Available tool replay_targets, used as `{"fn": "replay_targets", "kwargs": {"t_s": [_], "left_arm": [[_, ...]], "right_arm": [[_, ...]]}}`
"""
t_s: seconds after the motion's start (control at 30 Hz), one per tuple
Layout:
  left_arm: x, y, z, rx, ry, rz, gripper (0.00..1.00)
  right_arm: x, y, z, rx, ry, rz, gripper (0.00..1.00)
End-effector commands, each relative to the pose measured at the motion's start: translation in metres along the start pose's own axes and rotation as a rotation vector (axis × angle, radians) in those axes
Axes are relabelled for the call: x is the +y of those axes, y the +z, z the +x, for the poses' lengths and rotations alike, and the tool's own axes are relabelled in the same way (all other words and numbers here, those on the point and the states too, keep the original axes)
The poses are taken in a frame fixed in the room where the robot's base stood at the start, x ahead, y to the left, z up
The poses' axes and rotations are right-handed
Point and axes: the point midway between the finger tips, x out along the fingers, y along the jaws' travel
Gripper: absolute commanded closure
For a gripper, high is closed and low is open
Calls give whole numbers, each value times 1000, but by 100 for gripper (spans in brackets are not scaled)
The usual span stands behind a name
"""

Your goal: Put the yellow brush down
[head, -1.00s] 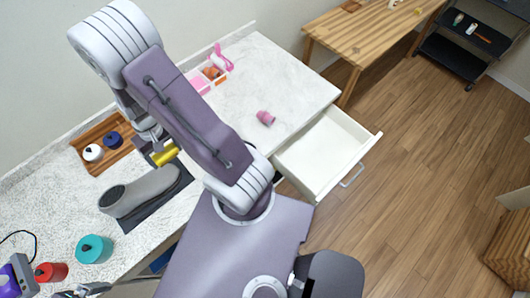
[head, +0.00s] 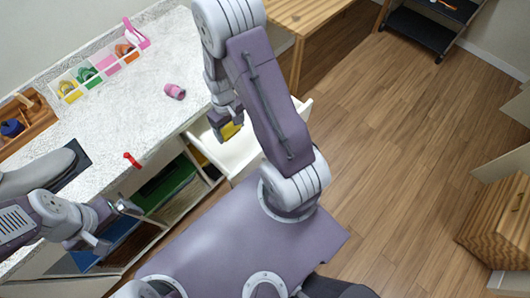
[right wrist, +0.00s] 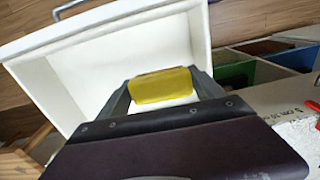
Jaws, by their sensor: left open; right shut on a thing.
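The yellow brush (head: 230,130) is held in my right gripper (head: 226,120), over the open white drawer (head: 240,155). In the right wrist view the yellow brush (right wrist: 160,87) sits between the two fingers, with the bare inside of the drawer (right wrist: 100,65) behind it. My right arm hides part of the drawer in the head view. My left gripper (head: 112,226) is open and empty, in front of the counter's edge at the lower left.
A pink roll-shaped item (head: 175,91) and a small red item (head: 132,160) lie on the white counter (head: 110,120). A divided box (head: 100,68) with colourful things stands at the back. Open shelves (head: 165,190) are below the counter.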

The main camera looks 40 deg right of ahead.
Motion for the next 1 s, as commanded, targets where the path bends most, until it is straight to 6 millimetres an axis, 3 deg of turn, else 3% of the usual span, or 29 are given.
{"fn": "replay_targets", "kwargs": {"t_s": [0.03, 0.2, 0.43, 0.6, 0.87, 1.0], "left_arm": [[0, 2, 16, 0, 0, 0, 2], [-1, 3, 31, 0, 0, 0, 2], [-1, 3, 31, 0, 0, 0, 2], [-1, 3, 34, 0, 0, 0, 2], [-1, 4, 35, 0, 0, 0, 2], [-1, 4, 40, 0, 0, 0, 2]], "right_arm": [[-2, 1, 18, -2, 3, -9, 67], [-8, 2, 36, -1, 16, -25, 67], [-9, 2, 41, -4, 26, -28, 67], [-8, 3, 78, -7, 25, -27, 67], [-8, 2, 99, -3, 26, -26, 67], [-8, 3, 126, -5, 26, -27, 67]]}}
